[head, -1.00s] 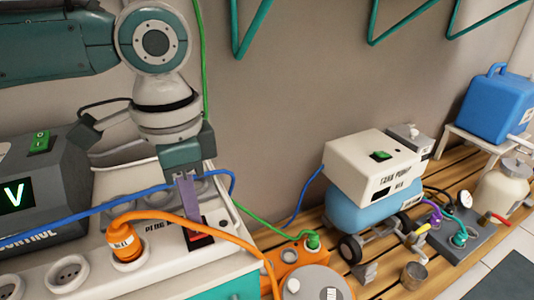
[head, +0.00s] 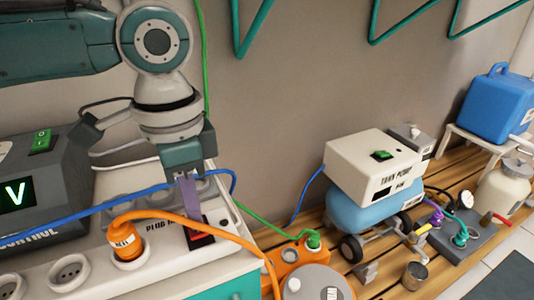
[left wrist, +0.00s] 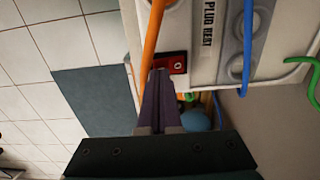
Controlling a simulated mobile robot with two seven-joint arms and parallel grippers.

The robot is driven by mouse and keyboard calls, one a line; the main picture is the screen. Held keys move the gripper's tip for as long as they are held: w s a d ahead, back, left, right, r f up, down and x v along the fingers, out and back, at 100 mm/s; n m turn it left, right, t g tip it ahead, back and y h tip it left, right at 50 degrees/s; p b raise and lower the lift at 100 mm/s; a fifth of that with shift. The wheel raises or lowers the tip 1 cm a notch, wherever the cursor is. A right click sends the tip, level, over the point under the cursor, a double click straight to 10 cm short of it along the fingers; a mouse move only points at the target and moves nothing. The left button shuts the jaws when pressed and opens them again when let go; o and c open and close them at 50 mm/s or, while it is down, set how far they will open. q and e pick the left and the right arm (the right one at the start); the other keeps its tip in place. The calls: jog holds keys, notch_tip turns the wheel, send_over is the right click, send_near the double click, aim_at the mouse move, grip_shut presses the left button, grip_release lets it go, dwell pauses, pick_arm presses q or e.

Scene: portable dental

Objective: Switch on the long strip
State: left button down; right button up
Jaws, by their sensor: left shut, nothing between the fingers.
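The long strip (head: 100,266) is a white block with round sockets, lettering and a red rocker switch (head: 203,238) near its right end. An orange plug (head: 126,246) sits in one of its sockets. My left gripper (head: 194,222) is shut and empty, its purple fingers pointing down at the switch. In the left wrist view the fingertips (left wrist: 160,76) are right beside the red switch (left wrist: 172,64), which shows an O mark. I cannot tell whether they touch it. The fingers partly hide the switch in the head view. My right gripper is not in view.
An orange cable (head: 215,232) and a blue cable (head: 90,202) cross the strip close to the fingers. A dark control box (head: 40,190) with a green switch stands at left. A tank pump (head: 375,165) stands on the slatted bench at right.

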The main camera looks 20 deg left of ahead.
aim_at(198, 232)
pick_arm(q)
jog(key=shift+f+b, duration=0.35)
jog(key=shift+f, duration=0.65)
dwell(0.4)
jog(key=shift+r, duration=0.1)
notch_tip(198, 232, up, 7)
jog(key=p, duration=0.9)
dwell(0.4)
